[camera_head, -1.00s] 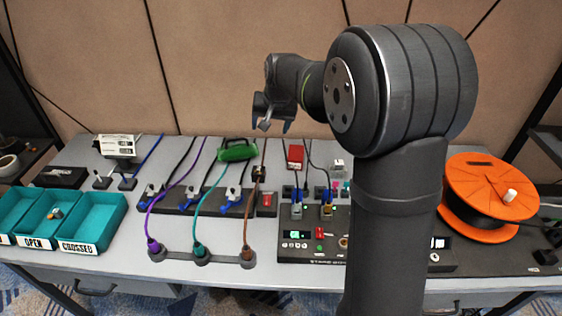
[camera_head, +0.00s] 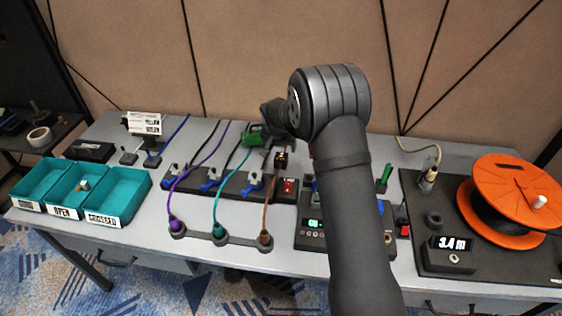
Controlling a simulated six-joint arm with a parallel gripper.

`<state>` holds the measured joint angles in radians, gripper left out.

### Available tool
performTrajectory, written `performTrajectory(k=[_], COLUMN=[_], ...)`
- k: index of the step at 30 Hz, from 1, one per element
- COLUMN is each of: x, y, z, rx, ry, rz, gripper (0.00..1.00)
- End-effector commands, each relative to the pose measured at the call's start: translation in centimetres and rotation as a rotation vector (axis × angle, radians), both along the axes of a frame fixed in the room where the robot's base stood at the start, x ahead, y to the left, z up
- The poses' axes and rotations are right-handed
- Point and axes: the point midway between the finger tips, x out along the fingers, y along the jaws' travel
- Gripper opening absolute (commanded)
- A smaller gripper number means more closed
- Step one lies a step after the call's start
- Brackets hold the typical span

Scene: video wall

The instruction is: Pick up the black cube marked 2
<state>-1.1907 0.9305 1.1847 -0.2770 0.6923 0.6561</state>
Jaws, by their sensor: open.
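A small dark block (camera_head: 281,159) with a yellowish-orange patch stands at the back end of the brown cable. It may be the black cube, but I cannot read a 2 on it. My gripper (camera_head: 279,136) is small and dark at the end of my arm, above the back of the table and close behind and above this block. My arm link partly covers it, so the fingertips are hard to make out. It appears open, with nothing seen in it.
A green connector (camera_head: 254,138) is near my gripper. Teal bins (camera_head: 122,187) stand left. An orange reel (camera_head: 490,190) and a 3.4 m display (camera_head: 452,243) are right. My arm hides part of a panel.

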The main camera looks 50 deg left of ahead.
Motion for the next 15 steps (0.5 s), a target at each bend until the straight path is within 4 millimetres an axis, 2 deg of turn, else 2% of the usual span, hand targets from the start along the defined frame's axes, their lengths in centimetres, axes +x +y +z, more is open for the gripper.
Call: performTrajectory(k=[1, 4, 15], x=[0.3, 0.7, 1.3], y=[0.2, 0.6, 1.5], z=[-1.0, -2.4, -5.1], rx=[-0.002, -0.002, -0.002], ry=[0.001, 0.001, 0.001], rz=[0.0, 0.0, 0.001], gripper=[0.69, 0.69, 0.69])
